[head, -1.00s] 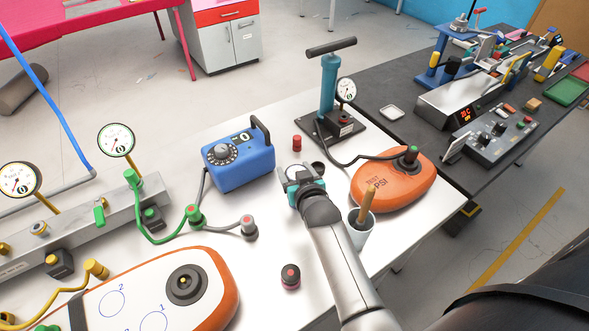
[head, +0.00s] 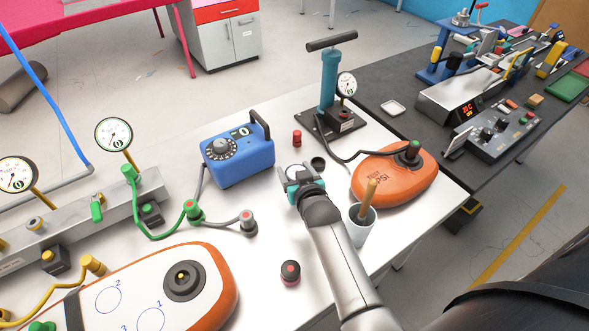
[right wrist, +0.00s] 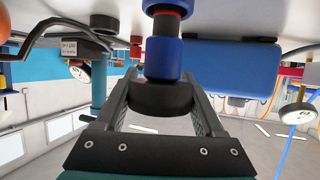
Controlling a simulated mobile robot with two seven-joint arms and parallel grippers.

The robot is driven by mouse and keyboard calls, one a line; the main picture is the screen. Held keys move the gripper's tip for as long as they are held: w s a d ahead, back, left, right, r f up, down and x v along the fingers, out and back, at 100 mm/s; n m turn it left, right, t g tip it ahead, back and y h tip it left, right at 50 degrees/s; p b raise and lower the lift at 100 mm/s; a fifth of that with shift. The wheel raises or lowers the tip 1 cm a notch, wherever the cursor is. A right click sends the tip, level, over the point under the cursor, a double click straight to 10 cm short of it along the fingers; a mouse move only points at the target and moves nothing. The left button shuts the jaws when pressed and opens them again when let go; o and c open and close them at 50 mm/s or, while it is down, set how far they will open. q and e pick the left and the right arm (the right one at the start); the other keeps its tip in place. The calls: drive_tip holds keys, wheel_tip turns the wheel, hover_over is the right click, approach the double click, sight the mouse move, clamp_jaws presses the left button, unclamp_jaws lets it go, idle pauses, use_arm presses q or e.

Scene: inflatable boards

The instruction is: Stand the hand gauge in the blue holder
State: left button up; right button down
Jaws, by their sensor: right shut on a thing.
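The hand gauge (right wrist: 165,97) is between the fingers of my right gripper (right wrist: 165,105). In the right wrist view, which is upside down, its dark round body shows between the fingers. A blue cylinder (right wrist: 163,57) lines up with it on the table side; I cannot tell whether this is the gauge's stem or the holder. In the head view my right gripper (head: 303,182) is over the white table, with a pale round face (head: 298,170) at its tip. No separate blue holder can be made out there. My left gripper is not in view.
A blue box (head: 238,162) stands left of the gripper. A red cylinder (head: 297,138) and a black disc (head: 318,163) lie just beyond it. A pump (head: 328,85), orange pad (head: 395,185) and cup with a wooden handle (head: 362,228) are to the right.

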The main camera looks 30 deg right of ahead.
drive_tip(key=shift+f, duration=0.45)
unclamp_jaws()
drive_tip(key=shift+s+r, duration=0.1)
drive_tip(key=shift+s+a+r+p, duration=0.1)
drive_tip(key=shift+s+r+p, duration=0.25)
drive_tip(key=shift+s+p, duration=0.2)
drive_tip(key=p+v, duration=1.1)
drive_tip(key=v, duration=0.2)
drive_tip(key=shift+s, duration=0.35)
